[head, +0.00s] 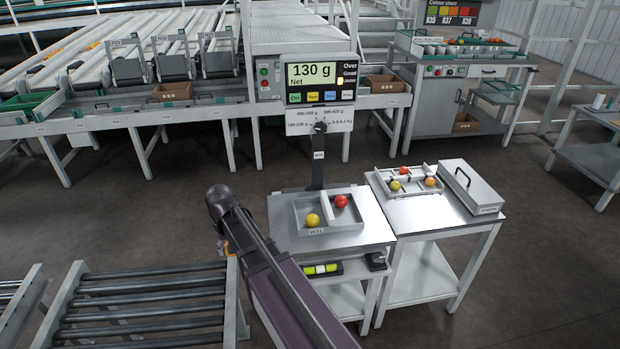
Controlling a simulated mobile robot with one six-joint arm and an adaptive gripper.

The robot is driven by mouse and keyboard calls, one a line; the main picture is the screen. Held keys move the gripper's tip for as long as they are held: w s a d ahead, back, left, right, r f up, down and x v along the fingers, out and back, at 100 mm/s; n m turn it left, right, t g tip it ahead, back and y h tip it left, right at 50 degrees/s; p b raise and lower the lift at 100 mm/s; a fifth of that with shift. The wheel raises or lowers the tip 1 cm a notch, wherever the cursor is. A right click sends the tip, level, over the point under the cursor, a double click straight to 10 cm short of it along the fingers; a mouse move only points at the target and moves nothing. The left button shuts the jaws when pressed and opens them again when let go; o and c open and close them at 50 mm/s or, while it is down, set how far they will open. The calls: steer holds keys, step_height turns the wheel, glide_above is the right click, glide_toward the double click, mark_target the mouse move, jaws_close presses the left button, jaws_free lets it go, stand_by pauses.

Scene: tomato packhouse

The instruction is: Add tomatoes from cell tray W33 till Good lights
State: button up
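The scale display (320,79) reads 130 g Net. A grey divided tray (331,231) on the weighing table holds a yellow tomato (313,220) at left and a red tomato (341,201) at right. A cell tray (382,174) on the right-hand table holds a yellow-green tomato (395,186), a red tomato (405,171) and an orange tomato (430,182). I cannot read W33 on either tray.
A closed grey box (474,181) with a handle stands right of the cell tray. The display post (318,160) rises behind the weighing tray. A roller conveyor (150,305) lies at lower left. Floor is clear beyond the tables.

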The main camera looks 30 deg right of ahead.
steer(key=shift+w, duration=0.2)
steer(key=shift+d, duration=0.4)
